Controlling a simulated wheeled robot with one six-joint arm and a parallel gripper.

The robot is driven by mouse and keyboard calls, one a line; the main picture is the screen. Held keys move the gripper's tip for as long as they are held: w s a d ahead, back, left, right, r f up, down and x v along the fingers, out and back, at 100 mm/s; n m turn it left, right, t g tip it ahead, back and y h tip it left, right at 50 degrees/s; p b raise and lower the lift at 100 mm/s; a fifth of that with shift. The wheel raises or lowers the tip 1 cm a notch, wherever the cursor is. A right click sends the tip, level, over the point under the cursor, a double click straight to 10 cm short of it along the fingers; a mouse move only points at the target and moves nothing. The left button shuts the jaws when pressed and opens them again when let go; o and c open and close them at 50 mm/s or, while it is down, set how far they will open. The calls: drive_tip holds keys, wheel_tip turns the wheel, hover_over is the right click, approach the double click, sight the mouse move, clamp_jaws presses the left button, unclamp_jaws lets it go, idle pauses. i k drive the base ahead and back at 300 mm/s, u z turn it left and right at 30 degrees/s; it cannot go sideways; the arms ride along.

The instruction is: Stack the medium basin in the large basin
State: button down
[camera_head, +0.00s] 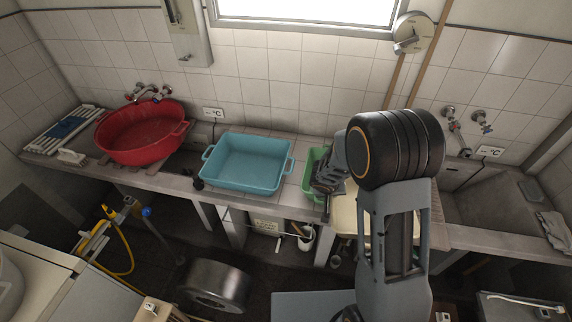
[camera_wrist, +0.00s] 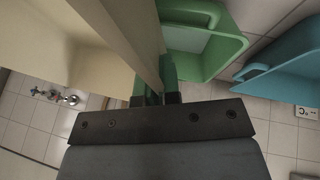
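A red round basin (camera_head: 145,135) with handles stands on the left of the counter in the head view. A blue rectangular basin (camera_head: 247,165) stands to its right, upright and apparently empty. It also shows in the wrist view (camera_wrist: 285,75) at the right. A smaller green basin (camera_head: 312,168) is partly hidden behind my arm, and it shows in the wrist view (camera_wrist: 205,62). A cream basin-like thing (camera_head: 344,220) stands beside it, and its wall fills the upper left of the wrist view (camera_wrist: 105,45). My gripper (camera_wrist: 155,88) is at this wall's edge; whether it grips is unclear.
Taps are on the wall behind the red basin, and more (camera_head: 465,122) are at the right. A concrete sink (camera_head: 490,200) lies right of my arm. White slats with a blue cloth (camera_head: 65,130) lie at the far left. The blue basin stands close to the green one.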

sight(249, 173)
drive_tip(key=z, duration=0.3)
drive_tip(key=k, duration=0.75)
drive_tip(key=u, duration=1.4)
drive_tip(key=i, duration=1)
drive_tip(key=u, duration=0.05)
